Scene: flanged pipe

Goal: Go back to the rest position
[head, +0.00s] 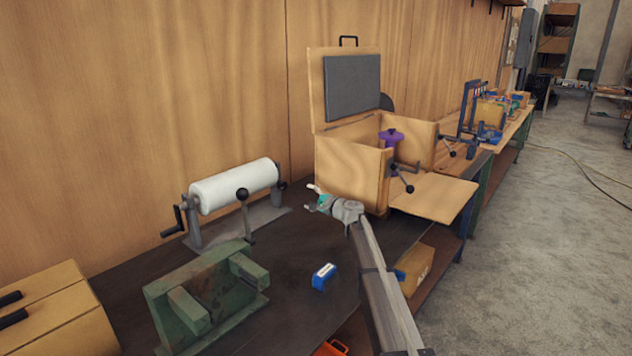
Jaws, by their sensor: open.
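My gripper (316,202) is at the end of my arm, in the middle of the head view. It is open, and I see nothing between its fingers. It is above the dark workbench (290,254), in front of the wooden box. The wooden box (350,176) stands with its lid (316,92) up and its front flap (434,196) down. A purple flanged part (391,136) shows inside the box. Its lower end is hidden by the box wall.
A white roll (235,186) on a cranked stand is at the back left. A green metal fixture (208,300) is at the front, beside a wooden case (50,316).

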